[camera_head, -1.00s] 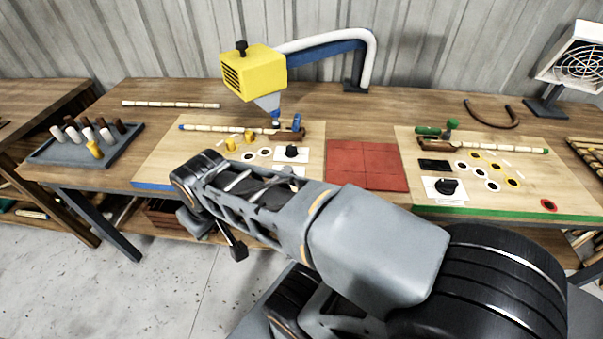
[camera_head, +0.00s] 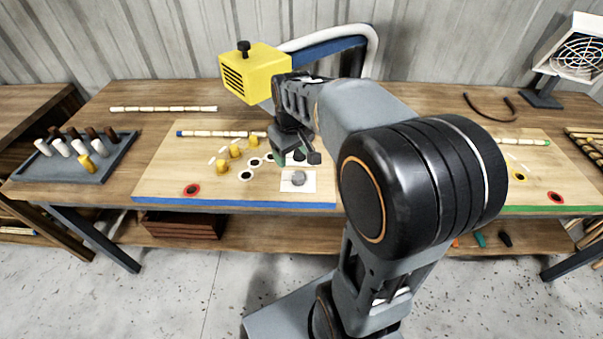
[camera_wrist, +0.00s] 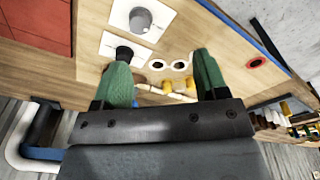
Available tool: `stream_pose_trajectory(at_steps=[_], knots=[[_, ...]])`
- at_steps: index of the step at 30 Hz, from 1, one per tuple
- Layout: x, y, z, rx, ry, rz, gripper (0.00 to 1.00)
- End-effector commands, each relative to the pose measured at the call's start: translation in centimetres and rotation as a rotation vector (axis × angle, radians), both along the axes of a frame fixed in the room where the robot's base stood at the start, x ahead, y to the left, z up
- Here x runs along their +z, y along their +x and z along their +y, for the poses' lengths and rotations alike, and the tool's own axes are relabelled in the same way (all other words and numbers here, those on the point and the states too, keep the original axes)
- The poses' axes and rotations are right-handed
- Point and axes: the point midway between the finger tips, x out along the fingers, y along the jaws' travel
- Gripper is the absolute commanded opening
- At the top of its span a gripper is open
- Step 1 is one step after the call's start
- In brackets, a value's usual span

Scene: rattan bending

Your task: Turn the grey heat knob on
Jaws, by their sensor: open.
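The grey knob (camera_head: 298,179) sits on a white plate near the front edge of the blue-edged board. In the wrist view the grey knob (camera_wrist: 140,19) is at the top, beyond my fingertips and left of centre. A black knob (camera_wrist: 125,53) on a second white plate lies closer, by the tip of my left finger. My gripper (camera_head: 290,156) is open and empty, above the board and behind the grey knob in the head view. In the wrist view my gripper (camera_wrist: 160,63) has its green fingers wide apart. It appears clear of the grey knob.
Yellow pegs (camera_head: 236,151) and black-centred white rings (camera_head: 246,175) lie left of the knob. A red ring (camera_head: 191,190) is at the board's front left. The yellow heater (camera_head: 250,75) stands behind. A peg tray (camera_head: 75,165) is at far left. My arm hides the table's middle right.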

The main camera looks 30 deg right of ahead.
Motion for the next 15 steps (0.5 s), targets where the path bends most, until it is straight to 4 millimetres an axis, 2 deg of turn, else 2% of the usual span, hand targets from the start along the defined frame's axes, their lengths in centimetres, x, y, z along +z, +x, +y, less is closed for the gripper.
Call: stream_pose_trajectory(at_steps=[1, 3, 6, 11, 15], knots=[[-0.3, 1.2, -1.0, 0.012, 0.001, 0.028, 0.67], [-0.7, 2.5, -2.1, 0.034, 0.002, 0.054, 0.67], [-1.2, 3.8, -3.2, 0.056, 0.006, 0.081, 0.67], [-2.5, 4.7, -4.1, 0.075, 0.01, 0.101, 0.67], [-4.7, 4.7, -4.2, 0.078, 0.011, 0.106, 0.67]])
